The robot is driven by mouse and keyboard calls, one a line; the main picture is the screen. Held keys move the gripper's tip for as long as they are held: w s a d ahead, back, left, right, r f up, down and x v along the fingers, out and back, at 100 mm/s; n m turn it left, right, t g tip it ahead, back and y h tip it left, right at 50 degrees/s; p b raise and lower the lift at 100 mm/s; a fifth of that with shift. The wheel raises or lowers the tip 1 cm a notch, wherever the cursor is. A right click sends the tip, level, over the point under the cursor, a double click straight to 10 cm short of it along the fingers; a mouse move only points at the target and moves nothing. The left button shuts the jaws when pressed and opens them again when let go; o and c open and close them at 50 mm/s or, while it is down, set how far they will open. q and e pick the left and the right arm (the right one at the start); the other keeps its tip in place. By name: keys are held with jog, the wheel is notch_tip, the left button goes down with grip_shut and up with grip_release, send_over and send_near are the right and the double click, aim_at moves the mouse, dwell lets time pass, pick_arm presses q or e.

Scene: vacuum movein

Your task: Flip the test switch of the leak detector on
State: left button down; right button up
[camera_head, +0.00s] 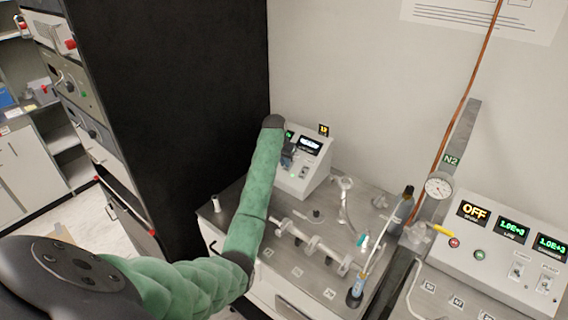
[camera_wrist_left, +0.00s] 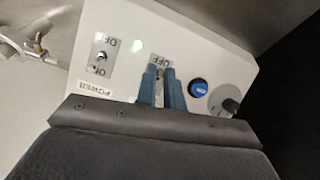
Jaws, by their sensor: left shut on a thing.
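The leak detector (camera_head: 317,162) is a white box with a sloped front and small lit displays, standing at the back of the steel bench. My left gripper (camera_head: 288,157) is at its front panel, partly hidden by my green-sleeved arm. In the left wrist view the gripper's two blue-grey fingers (camera_wrist_left: 162,90) are shut on the small test switch (camera_wrist_left: 160,74). An OFF label shows just beyond the fingertips; the switch's lever is mostly hidden, so its position cannot be told. The power switch (camera_wrist_left: 101,57) is left of the fingers, apart from them. My right gripper is not in view.
A blue button (camera_wrist_left: 198,88) and a dark knob (camera_wrist_left: 225,107) sit right of the fingers. Glass and metal vacuum fittings (camera_head: 310,240) cover the bench in front. A tall black cabinet (camera_head: 175,90) stands left; a control panel (camera_head: 510,250) with displays is at right.

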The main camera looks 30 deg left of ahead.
pick_arm(q)
jog(key=g, duration=0.1)
jog(key=w+g, duration=0.1)
jog(key=g, duration=0.1)
jog(key=r+g, duration=0.1)
jog(key=shift+w+a+g+y, duration=0.1)
jog(key=shift+w+g+y, duration=0.2)
jog(key=shift+w+g, duration=0.1)
jog(key=shift+w+d+r+g, duration=0.1)
jog(key=shift+w+g, duration=0.25)
jog(key=shift+g, duration=0.45)
jog(key=shift+w+d+g, duration=0.1)
jog(key=shift+w+g, duration=0.2)
jog(key=shift+g, duration=0.5)
jog(key=shift+w+g, duration=0.1)
jog(key=shift+g, duration=0.3)
jog(key=c, duration=1.5)
grip_release()
jog(key=shift+c, duration=0.2)
jog(key=shift+b+v, duration=0.4)
jog(key=shift+v, duration=3.4)
jog(key=shift+w+d, duration=0.1)
